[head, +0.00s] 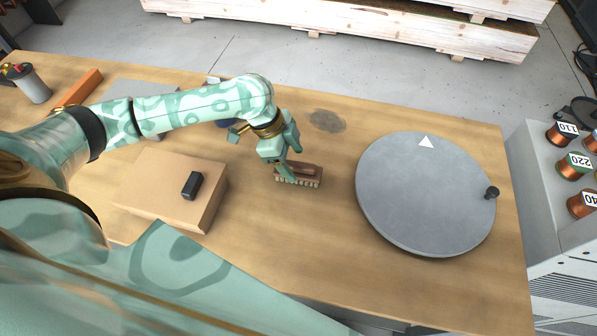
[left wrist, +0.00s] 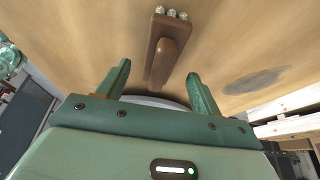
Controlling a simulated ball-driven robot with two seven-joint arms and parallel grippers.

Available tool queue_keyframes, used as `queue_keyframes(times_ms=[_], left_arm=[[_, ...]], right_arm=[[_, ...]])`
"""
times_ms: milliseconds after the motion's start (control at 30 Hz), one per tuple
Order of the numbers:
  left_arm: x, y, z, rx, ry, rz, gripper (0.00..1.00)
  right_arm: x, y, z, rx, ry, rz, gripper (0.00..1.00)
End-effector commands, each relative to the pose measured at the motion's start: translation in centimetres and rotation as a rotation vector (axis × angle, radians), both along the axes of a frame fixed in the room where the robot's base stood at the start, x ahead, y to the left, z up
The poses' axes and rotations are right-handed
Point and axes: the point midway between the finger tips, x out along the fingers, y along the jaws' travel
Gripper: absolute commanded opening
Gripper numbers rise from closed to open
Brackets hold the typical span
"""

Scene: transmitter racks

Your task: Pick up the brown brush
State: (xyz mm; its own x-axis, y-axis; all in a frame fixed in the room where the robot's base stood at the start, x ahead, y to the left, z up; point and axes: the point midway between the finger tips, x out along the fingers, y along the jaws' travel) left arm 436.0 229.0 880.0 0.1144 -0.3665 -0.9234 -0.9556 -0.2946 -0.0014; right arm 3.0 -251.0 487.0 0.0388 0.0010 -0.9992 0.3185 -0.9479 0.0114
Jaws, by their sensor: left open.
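The brown brush (head: 309,172) lies on the wooden table, bristles along its near side, just left of the grey disc. In the left wrist view the brush (left wrist: 166,50) shows its brown back and raised handle, with a few pale bristle tufts at the far end. My left gripper (head: 286,175) is open at the brush's left end in the head view. In the left wrist view its two green fingers (left wrist: 157,82) stand apart, one on each side of the handle's near end. Whether they touch the brush I cannot tell. My right gripper is not in view.
A round grey disc (head: 425,205) with a black knob fills the table's right side. A cardboard box (head: 150,190) with a small black object (head: 193,185) on it stands left of the brush. A dark stain (head: 327,121) marks the table behind.

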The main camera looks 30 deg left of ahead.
Motion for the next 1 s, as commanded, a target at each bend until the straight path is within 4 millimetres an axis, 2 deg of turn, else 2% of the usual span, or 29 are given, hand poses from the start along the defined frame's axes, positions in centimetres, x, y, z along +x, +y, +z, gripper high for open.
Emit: queue_keyframes(times_ms=[33, 100, 200, 400, 433, 600, 867, 1000], left_arm=[[0.1, -0.4, -1.3, -0.001, 0.004, -0.001, 0.65], [0.2, -0.9, -2.5, -0.001, 0.005, 0.0, 0.65], [0.3, -1.4, -3.5, 0.0, 0.003, 0.0, 0.65], [0.4, -1.4, -3.4, 0.002, 0.001, 0.0, 0.65], [0.4, -1.4, -3.4, 0.002, 0.001, 0.0, 0.63], [0.4, -1.4, -3.4, 0.002, 0.001, 0.0, 0.16], [0.4, -1.4, -3.3, 0.002, 0.001, 0.0, 0.16], [0.4, -1.4, -2.7, 0.002, -0.002, 0.0, 0.16]], right_arm=[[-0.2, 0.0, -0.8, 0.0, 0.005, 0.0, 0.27], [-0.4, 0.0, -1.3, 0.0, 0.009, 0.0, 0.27], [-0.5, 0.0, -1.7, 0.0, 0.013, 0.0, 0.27], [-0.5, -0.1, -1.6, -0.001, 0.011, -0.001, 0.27], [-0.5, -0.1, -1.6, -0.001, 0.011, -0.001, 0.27], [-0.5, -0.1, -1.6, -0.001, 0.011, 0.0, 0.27], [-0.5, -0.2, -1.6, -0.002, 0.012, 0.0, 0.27], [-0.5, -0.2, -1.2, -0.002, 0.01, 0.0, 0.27]])
